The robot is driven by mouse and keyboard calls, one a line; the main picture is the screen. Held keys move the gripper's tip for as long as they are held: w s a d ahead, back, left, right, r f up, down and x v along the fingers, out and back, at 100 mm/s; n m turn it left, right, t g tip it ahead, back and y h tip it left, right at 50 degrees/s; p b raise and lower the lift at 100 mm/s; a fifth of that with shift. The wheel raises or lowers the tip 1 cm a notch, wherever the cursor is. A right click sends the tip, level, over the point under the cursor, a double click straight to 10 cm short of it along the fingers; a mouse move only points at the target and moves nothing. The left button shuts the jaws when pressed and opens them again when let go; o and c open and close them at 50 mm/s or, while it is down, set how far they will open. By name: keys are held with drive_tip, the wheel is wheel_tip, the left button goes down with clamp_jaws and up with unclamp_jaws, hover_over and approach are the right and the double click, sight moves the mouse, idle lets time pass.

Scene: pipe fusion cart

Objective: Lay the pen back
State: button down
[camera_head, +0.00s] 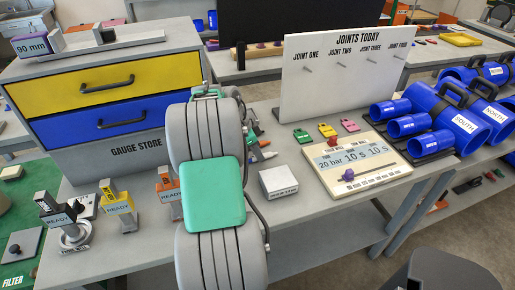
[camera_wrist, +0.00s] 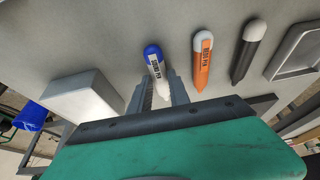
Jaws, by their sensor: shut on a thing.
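My gripper (camera_wrist: 162,86) is shut on a white pen with a blue cap (camera_wrist: 154,60) in the wrist view. The pen's white tapered end lies between the two grey fingers and its capped end points away from my palm. To its right an orange pen with a grey cap (camera_wrist: 202,60) and a black pen with a pale cap (camera_wrist: 248,52) lie side by side on the grey surface, apart from my fingers. Whether the held pen touches the surface is unclear. In the head view my own arm hides the gripper and most of the pens.
A white box (camera_wrist: 82,98) is left of my gripper in the wrist view; it also shows in the head view (camera_head: 279,181). A grey tray (camera_wrist: 296,54) is at the right. Several gauges, including a yellow one (camera_head: 119,204), stand left of my arm. A pressure panel (camera_head: 345,160) lies right.

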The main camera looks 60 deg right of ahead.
drive_tip(key=c, duration=1.2)
unclamp_jaws()
drive_tip(key=shift+c, duration=0.2)
